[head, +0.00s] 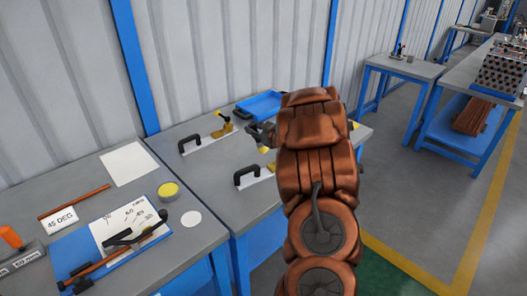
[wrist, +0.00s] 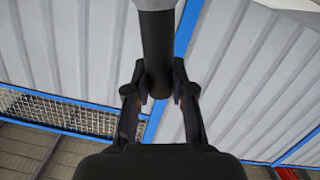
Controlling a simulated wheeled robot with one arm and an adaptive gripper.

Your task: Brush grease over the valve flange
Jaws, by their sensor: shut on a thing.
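My gripper (wrist: 159,92) is shut on a dark cylindrical piece (wrist: 157,50), one finger on each side. The piece has a pale grey end at the top of the wrist view; whether it is a brush handle I cannot tell. In the head view my gripper (head: 262,134) is small and dark, above the far table near the blue tray, and my copper-coloured arm hides much around it. Its held piece cannot be made out there. No valve flange can be clearly identified. A round yellow-topped tin (head: 169,190) stands on the near table; its contents cannot be told.
The far table (head: 185,190) holds a blue tray (head: 262,105) and two black-handled tools (head: 205,143) with pale flat bases. The near table has a white sheet (head: 129,164), a "45 DEG" card (head: 60,220) and a blue board (head: 70,249). A ribbed wall stands behind.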

